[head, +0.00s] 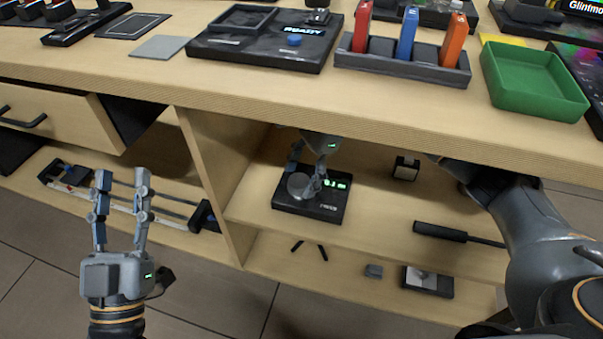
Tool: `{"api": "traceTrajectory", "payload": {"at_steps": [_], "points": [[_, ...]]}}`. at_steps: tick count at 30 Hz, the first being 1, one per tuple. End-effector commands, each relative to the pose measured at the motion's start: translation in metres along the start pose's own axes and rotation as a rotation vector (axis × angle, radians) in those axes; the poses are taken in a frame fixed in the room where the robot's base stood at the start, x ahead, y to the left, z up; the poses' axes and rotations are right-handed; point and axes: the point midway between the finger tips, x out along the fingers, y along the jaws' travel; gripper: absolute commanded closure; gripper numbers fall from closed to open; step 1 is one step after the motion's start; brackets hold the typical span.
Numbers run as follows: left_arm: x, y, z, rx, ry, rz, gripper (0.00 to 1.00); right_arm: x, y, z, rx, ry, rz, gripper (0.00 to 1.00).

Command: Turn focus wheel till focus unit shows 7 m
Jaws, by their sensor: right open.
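The focus unit (326,207) is a black box on the upper shelf under the counter. Its green display (337,184) shows a number in m that I cannot read surely. The grey round focus wheel (299,186) is on the unit's left part. My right gripper (306,180) reaches in under the counter edge, with its fingers spread at the wheel. Whether the fingers touch the wheel I cannot tell. My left gripper (121,184) is open and empty in front of the shelves at the left.
The counter edge (330,117) overhangs the shelf, and a wooden divider (212,175) stands left of the unit. A black-handled tool (440,232) lies to the right. An open drawer (60,112) juts out at the left.

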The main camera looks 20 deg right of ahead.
Motion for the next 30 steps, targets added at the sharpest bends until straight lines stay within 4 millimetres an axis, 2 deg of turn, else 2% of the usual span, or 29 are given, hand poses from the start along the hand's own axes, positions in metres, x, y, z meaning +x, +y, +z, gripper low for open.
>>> {"api": "traceTrajectory", "payload": {"at_steps": [11, 19, 25, 30], "points": [[0.000, 0.001, -0.006, -0.002, 0.033, 0.001, 0.60, 0.003, 0.000, 0.000, 0.000, 0.000, -0.001, 0.31], [0.000, 0.001, -0.006, -0.001, 0.033, 0.001, 0.60, 0.003, 0.000, -0.001, 0.000, 0.000, 0.000, 0.85], [0.001, 0.001, -0.005, -0.001, 0.021, 0.001, 0.60, 0.002, 0.001, -0.001, 0.048, 0.002, -0.020, 0.85], [0.000, -0.001, 0.009, 0.002, -0.056, -0.003, 0.60, 0.002, 0.002, -0.001, 0.160, 0.003, -0.066, 0.85]]}}
